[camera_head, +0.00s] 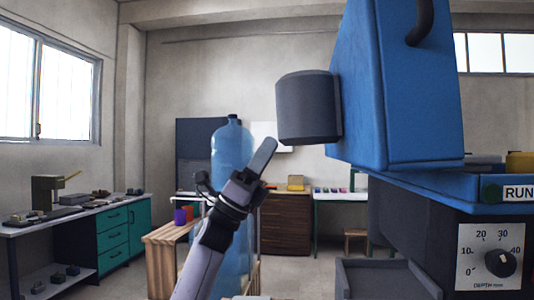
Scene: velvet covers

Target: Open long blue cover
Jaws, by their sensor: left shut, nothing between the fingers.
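A large blue cover-like body (410,90) fills the upper right, above a dark machine (430,230). A curved dark handle (420,22) is on its upper part, and its top runs out of the frame. A dark grey cylinder (306,108) sticks out from its left side. It stands over a blue ledge (440,184); I cannot tell whether it is hinged there. My left gripper (264,155) is shut and empty, pointing up and right, below and left of the cylinder in the picture and apart from the blue body. My right gripper is out of view.
The machine's front has a RUN label (519,194) and a depth dial (500,263). A grey tray (385,280) sits at its lower left. A blue water bottle (231,143) stands behind my left arm. A wooden bench (165,240) and workbench (70,222) are at left.

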